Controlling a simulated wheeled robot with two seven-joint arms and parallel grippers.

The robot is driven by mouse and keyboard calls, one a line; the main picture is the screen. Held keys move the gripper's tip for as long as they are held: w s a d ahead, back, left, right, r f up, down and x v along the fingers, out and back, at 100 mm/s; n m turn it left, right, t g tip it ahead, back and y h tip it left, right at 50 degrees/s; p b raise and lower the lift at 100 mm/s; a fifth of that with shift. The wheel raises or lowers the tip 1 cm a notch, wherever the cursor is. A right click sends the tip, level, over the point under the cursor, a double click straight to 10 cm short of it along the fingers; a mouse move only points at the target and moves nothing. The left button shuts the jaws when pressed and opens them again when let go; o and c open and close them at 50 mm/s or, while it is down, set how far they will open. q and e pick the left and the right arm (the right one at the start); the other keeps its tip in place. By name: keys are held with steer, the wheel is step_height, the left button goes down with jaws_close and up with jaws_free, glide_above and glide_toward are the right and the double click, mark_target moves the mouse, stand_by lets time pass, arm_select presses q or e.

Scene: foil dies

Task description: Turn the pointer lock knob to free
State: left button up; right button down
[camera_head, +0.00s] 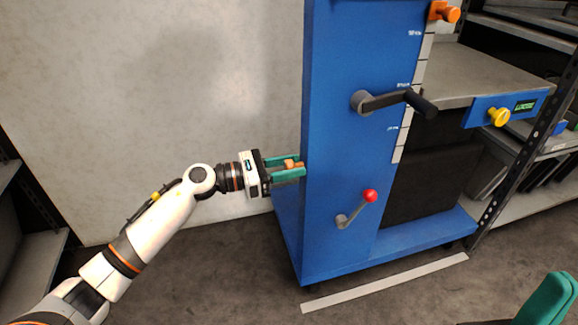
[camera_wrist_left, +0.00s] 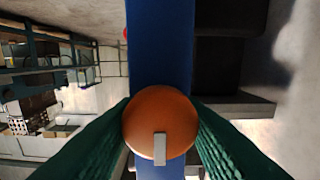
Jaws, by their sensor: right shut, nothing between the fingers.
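An orange round knob (camera_head: 290,164) sticks out from the left side of the blue column. In the left wrist view the knob (camera_wrist_left: 158,112) fills the space between the fingers, with a pale grey bar mark on its face pointing down the picture. My left gripper (camera_head: 287,167) has green fingers on both sides of this knob, appearing shut on it. A second orange piece, a pointer with a round knob (camera_head: 450,14), sits at the top of the pale scale strip. Part of my right gripper (camera_head: 549,302) shows at the lower right, shut, its tips clear of everything.
The blue column (camera_head: 340,135) carries a black crank (camera_head: 395,100) and a red-balled lever (camera_head: 369,196). A grey table (camera_head: 468,72) with a yellow knob (camera_head: 499,117) juts right. Dark shelving stands at the right. The floor in front is clear beyond a pale strip (camera_head: 385,283).

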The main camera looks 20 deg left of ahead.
arm_select(q)
steer(key=c, duration=0.4)
